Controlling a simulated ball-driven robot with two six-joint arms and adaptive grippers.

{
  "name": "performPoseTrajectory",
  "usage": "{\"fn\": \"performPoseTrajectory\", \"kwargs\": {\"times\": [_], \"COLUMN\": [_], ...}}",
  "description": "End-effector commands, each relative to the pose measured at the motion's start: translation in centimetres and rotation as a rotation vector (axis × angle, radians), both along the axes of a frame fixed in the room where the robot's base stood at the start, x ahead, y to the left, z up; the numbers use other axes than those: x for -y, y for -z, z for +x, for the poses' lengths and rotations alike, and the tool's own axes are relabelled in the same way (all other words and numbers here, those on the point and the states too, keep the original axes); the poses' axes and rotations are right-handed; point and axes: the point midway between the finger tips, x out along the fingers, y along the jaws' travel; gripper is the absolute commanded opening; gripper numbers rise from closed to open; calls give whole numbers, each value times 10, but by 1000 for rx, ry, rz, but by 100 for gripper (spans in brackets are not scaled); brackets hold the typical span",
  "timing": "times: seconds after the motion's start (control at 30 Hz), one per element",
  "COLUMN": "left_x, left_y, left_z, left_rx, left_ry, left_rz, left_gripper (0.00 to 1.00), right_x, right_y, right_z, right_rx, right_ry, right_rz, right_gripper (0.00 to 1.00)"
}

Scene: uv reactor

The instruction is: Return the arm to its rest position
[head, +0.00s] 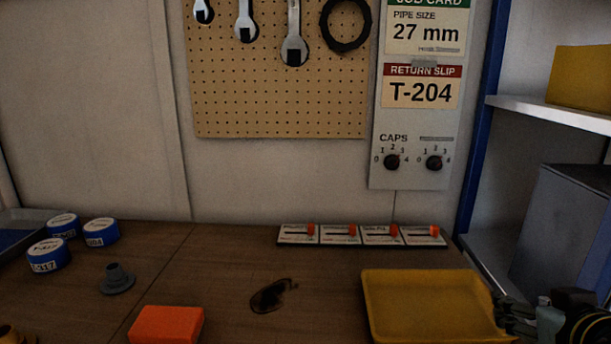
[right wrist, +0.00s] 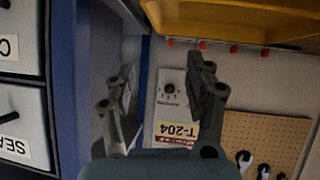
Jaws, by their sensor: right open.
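My right gripper (head: 512,316) is at the lower right of the head view, beside the right edge of the yellow tray (head: 432,312). Whether it touches the tray cannot be told. In the right wrist view my right gripper (right wrist: 165,85) has its two dark fingers spread apart with nothing between them. The yellow tray (right wrist: 235,20) also shows at the top of that view, past the fingertips. The tray looks empty where it shows. My left gripper is not in view.
Blue shelving (head: 550,112) stands at the right, close to my right arm. Orange-tabbed boxes (head: 340,235) line the back. The bench centre is mostly clear.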

Motion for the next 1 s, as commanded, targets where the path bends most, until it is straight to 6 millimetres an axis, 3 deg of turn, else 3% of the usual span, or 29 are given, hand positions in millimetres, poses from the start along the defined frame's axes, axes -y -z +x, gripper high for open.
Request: {"fn": "performPoseTrajectory", "kwargs": {"times": [0.3, 0.67, 1.0], "left_x": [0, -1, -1], "left_y": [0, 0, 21], "left_z": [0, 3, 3], "left_rx": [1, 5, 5], "left_ry": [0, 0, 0], "left_rz": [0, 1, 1], "left_gripper": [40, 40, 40], "right_x": [-24, -50, -41], "right_y": [33, 35, 149], "right_z": [-112, -219, -202], "right_rx": [-396, -737, -771], "right_ry": [-24, -119, -105], "right_rz": [28, 59, 65], "right_gripper": [53, 53, 53]}}
